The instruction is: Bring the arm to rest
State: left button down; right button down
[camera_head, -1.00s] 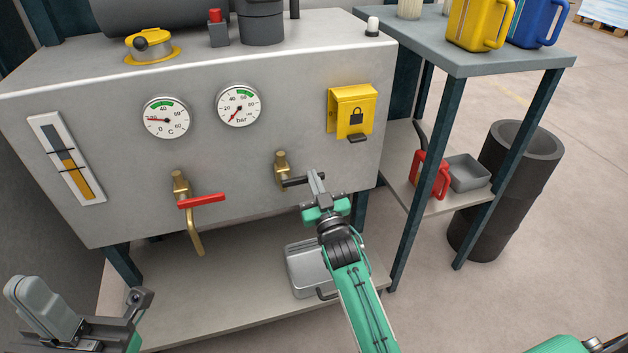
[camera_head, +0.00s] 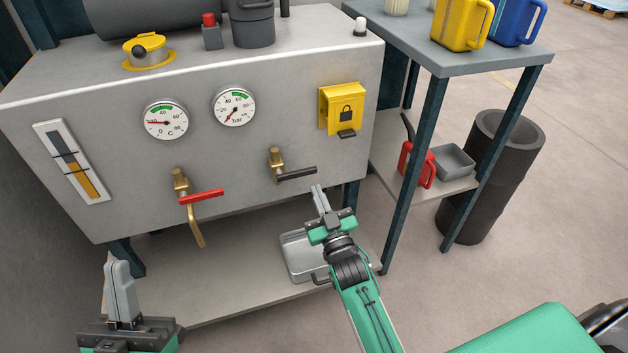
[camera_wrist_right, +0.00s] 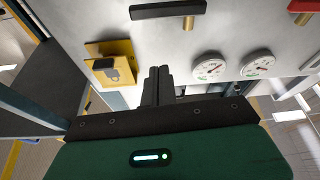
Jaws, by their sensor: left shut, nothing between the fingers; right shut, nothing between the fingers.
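My right gripper (camera_head: 320,199) is shut and empty, with its fingers pointing up just below the black-handled valve (camera_head: 295,173) on the grey tank's front. A gap shows between the fingertips and the black handle. In the right wrist view the shut fingers (camera_wrist_right: 157,84) stand in front of the tank, and the black handle (camera_wrist_right: 168,9) is at the top edge. My left gripper (camera_head: 121,291) is shut and empty at the lower left, fingers pointing up, in front of the lower shelf.
The grey tank (camera_head: 110,125) carries two gauges, a yellow lock box (camera_head: 341,108) and a red-handled valve (camera_head: 200,196). A metal tray (camera_head: 297,262) sits on the lower shelf behind my right arm. A side table (camera_head: 470,65) with jugs stands right; open floor lies beyond.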

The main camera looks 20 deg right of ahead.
jog(key=shift+s+f, duration=0.1)
jog(key=shift+s, duration=0.25)
dwell(0.3)
